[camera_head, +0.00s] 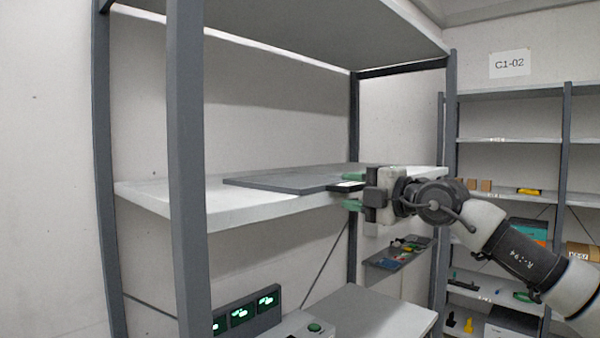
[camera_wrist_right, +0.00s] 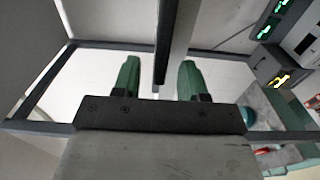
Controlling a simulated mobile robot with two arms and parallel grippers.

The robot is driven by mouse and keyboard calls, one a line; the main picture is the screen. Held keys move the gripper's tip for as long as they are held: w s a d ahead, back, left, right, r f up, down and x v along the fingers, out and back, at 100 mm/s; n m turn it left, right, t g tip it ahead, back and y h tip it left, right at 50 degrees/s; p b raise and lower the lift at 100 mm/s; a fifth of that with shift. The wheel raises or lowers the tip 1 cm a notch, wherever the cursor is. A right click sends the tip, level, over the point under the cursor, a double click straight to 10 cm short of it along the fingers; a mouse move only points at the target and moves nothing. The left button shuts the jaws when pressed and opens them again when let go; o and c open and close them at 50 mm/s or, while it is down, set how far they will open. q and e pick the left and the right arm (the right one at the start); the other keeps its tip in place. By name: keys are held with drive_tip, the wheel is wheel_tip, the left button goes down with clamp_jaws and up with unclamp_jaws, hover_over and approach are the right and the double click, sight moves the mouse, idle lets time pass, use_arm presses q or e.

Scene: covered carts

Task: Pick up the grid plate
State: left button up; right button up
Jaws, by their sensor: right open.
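The grid plate (camera_head: 290,183) is a flat dark grey panel lying on the white shelf board (camera_head: 250,211). Its right end is close to my right gripper (camera_head: 349,190). The right gripper is open, with one green finger higher than the plate's edge and one lower. In the right wrist view, the two green fingers (camera_wrist_right: 159,80) stand apart. A dark strip, seemingly the plate's edge (camera_wrist_right: 163,45), and a paler strip beside it show between them. Contact with either finger cannot be made out. My left gripper is not in view.
A grey rack post (camera_head: 187,120) stands in front of the shelf, and another shelf (camera_head: 290,30) hangs above. Below is a panel with green displays (camera_head: 240,316) and a grey surface (camera_head: 365,312). A rack labelled C1-02 (camera_head: 500,115) holds small items at right.

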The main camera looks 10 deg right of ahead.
drive_tip(key=shift+p+x, duration=0.55)
drive_tip(key=shift+x, duration=0.7)
drive_tip(key=shift+w+a, duration=0.15)
drive_tip(key=shift+a, duration=0.1)
drive_tip(key=shift+d, duration=0.15)
drive_tip(key=c, duration=0.3)
clamp_jaws()
drive_tip(key=shift+r, duration=0.1)
